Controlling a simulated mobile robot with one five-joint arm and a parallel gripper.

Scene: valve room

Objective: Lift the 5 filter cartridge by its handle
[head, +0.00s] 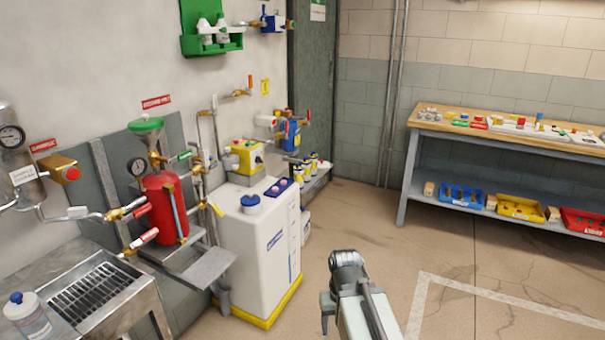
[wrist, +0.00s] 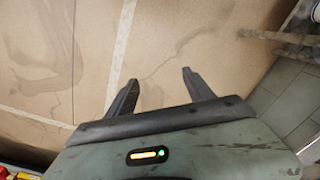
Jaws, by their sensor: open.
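My gripper (wrist: 157,84) shows in the wrist view with its two dark fingers spread apart, nothing between them, and bare floor beyond. In the head view my arm is low at the bottom centre; the fingertips are not clear there. Several small white, yellow and dark cartridge-like items (head: 305,166) stand in a row on a low wall shelf (head: 322,176), beyond the white tank. They are too small to read a 5 or make out a handle. My gripper is well apart from them, on the near side.
The white tank (head: 262,250) on a yellow base stands left of my arm. A red vessel (head: 165,208), a metal sink (head: 100,295) and a blue wall unit (head: 290,136) line the left wall. A workbench (head: 470,136) stands at right. The middle floor is clear.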

